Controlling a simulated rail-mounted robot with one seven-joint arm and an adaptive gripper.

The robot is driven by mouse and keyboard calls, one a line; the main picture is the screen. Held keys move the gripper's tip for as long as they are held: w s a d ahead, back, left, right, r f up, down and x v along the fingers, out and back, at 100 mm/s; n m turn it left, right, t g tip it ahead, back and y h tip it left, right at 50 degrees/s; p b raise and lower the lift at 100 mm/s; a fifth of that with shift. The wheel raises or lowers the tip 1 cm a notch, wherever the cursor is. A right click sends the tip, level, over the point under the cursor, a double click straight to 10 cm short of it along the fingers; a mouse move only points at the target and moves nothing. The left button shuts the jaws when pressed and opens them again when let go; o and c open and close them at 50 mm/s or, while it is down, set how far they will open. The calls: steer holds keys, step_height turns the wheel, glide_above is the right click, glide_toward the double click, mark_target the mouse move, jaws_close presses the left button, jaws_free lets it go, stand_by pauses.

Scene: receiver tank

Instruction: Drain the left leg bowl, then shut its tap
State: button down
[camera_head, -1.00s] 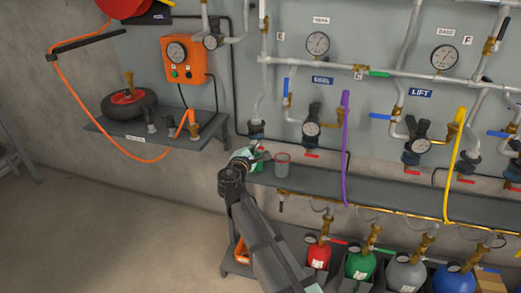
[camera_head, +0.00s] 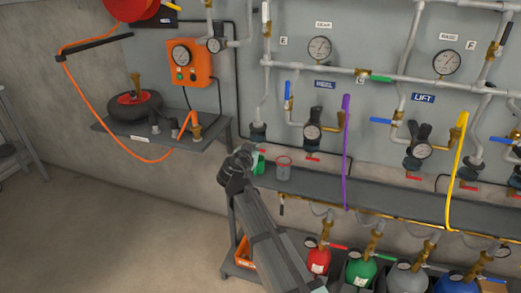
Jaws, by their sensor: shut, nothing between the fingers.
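The left leg pipe comes down the panel to a dark bowl (camera_head: 257,131) above the shelf's left end. A small red tap handle (camera_head: 262,151) shows just below it; its exact setting is too small to tell. A clear cup with a red rim (camera_head: 283,168) stands on the grey shelf to the right of the tap. Any liquid in it cannot be made out. My gripper (camera_head: 246,152) is shut and empty, left of the tap and close to it in the picture. My wrist partly hides its fingers, and contact with the tap cannot be told.
A green object (camera_head: 259,163) sits at the shelf's left end, partly behind my gripper. Purple (camera_head: 346,150) and yellow (camera_head: 456,170) hoses hang over the shelf (camera_head: 390,198). Gas bottles stand below. The floor at left is clear.

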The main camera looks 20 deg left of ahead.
steer(key=w+a+f, duration=0.1)
steer(key=w+f, duration=0.5)
steer(key=w, duration=0.3)
steer(key=shift+w+a+f, duration=0.15)
steer(key=shift+w+f, duration=0.05)
steer(key=shift+w, duration=0.1)
steer(key=shift+s+f+b, duration=0.1)
steer(key=shift+f+b, duration=0.1)
steer(key=shift+b, duration=0.45)
steer(key=shift+m+b, duration=0.3)
steer(key=shift+b, duration=0.05)
